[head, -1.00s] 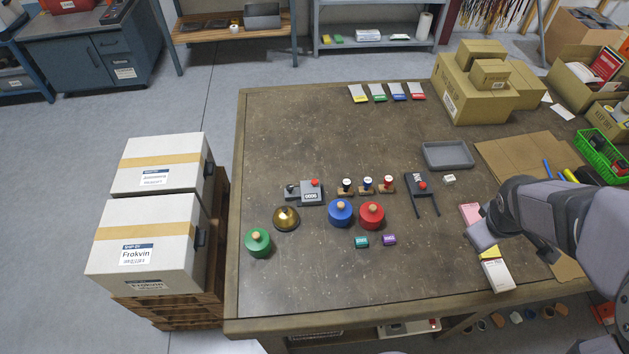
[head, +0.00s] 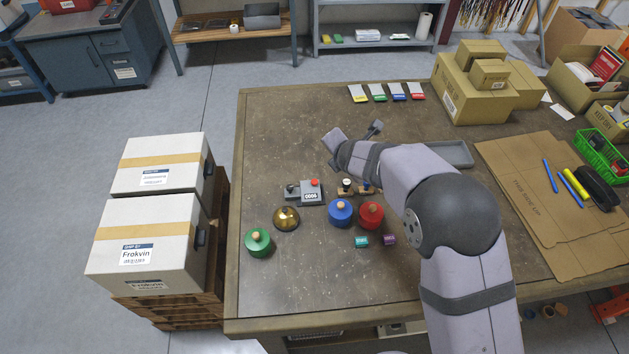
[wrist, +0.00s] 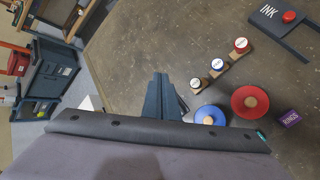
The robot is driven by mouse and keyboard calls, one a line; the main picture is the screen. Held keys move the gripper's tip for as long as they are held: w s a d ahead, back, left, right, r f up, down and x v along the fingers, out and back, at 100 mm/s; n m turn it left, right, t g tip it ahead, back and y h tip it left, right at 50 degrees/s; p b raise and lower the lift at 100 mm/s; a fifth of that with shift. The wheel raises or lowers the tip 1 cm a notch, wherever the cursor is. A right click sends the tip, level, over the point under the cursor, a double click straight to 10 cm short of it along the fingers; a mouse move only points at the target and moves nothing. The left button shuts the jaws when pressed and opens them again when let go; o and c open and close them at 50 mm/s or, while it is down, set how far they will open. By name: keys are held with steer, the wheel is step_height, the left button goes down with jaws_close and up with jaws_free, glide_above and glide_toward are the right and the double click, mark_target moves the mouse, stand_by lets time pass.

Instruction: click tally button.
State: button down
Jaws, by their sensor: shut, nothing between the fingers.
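The tally counter (head: 305,193) is a small grey device with a dark number display and a red button (head: 315,183) on top. It sits on the left half of the brown table in the head view. My gripper (wrist: 167,98) is shut and empty in the wrist view. In the head view the end of my arm (head: 335,139) is above the table, beyond the tally counter and slightly right of it in the picture. The fingertips are not clear there. No gap or contact with the button can be judged. I cannot make out the counter in the wrist view.
A blue knobbed disc (head: 340,213), a red one (head: 371,215), a green one (head: 258,241) and a brass bell (head: 286,218) stand nearer. The table's left side is clear.

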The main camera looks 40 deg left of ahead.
mark_target(314, 183)
steer(key=s+a+f+n+y, duration=0.1)
steer(key=s+a+n, duration=0.2)
steer(key=a, duration=0.2)
steer(key=shift+s+a+g, duration=0.3)
steer(key=shift+s, duration=0.05)
steer(key=shift+f, duration=0.25)
step_height(314, 183, down, 8)
steer(key=b, duration=0.8)
steer(key=shift+f+b, duration=0.25)
steer(key=shift+b, duration=0.15)
steer(key=shift+f, duration=0.15)
stand_by(1.3)
steer(key=shift+f+b, duration=0.25)
steer(key=shift+b, duration=0.2)
steer(key=shift+d+f+b, duration=0.1)
steer(key=shift+f+b, duration=0.4)
steer(key=shift+f, duration=0.05)
stand_by(0.6)
steer(key=shift+r, duration=0.15)
steer(key=shift+r+p, duration=0.8)
steer(key=shift+p, duration=0.15)
